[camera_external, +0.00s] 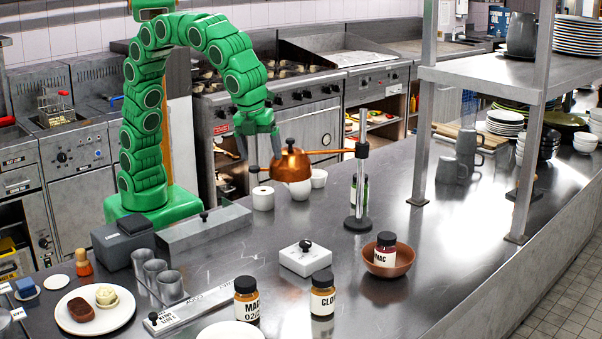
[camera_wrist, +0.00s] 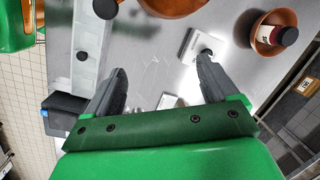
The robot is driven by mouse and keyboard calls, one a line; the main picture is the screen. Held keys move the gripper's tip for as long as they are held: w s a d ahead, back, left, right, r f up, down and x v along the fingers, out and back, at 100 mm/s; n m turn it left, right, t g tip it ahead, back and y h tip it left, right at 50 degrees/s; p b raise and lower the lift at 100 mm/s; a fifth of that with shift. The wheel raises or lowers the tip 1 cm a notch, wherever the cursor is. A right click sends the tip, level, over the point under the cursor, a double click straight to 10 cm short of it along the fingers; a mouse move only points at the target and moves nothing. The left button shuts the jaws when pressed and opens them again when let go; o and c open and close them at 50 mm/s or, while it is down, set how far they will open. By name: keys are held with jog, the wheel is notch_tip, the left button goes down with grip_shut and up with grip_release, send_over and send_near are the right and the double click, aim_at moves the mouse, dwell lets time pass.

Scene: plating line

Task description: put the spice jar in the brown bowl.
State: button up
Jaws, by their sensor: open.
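A spice jar (camera_external: 385,248) with a black lid, dark red contents and a partly readable label stands inside the brown bowl (camera_external: 376,268) on the right of the counter. In the wrist view the jar (camera_wrist: 288,36) lies within the bowl (camera_wrist: 264,48) at upper right. Two more black-lidded jars, one labelled MAC (camera_external: 247,300) and one labelled CLO (camera_external: 322,296), stand at the counter's front. My gripper (camera_external: 265,160) is raised above the counter, left of the bowl and away from it. Its fingers (camera_wrist: 158,78) are apart with nothing between them.
A white box with a black knob (camera_external: 309,260) stands left of the bowl. A shelf post (camera_external: 526,170) rises at right. Counter in front of the bowl is clear.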

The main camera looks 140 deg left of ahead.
jog(key=s+d+f+n, duration=0.3)
jog(key=s+n, duration=0.1)
jog(key=s, duration=0.8)
jog(key=s+d+f+n+g+h, duration=0.1)
jog(key=s+d+f+n, duration=0.2)
jog(key=s, duration=1)
jog(key=s+d+f+n+g+h, duration=0.1)
jog(key=s+d+f+n, duration=0.2)
jog(key=s, duration=1)
jog(key=shift+d+n, duration=0.15)
jog(key=shift+n, duration=0.75)
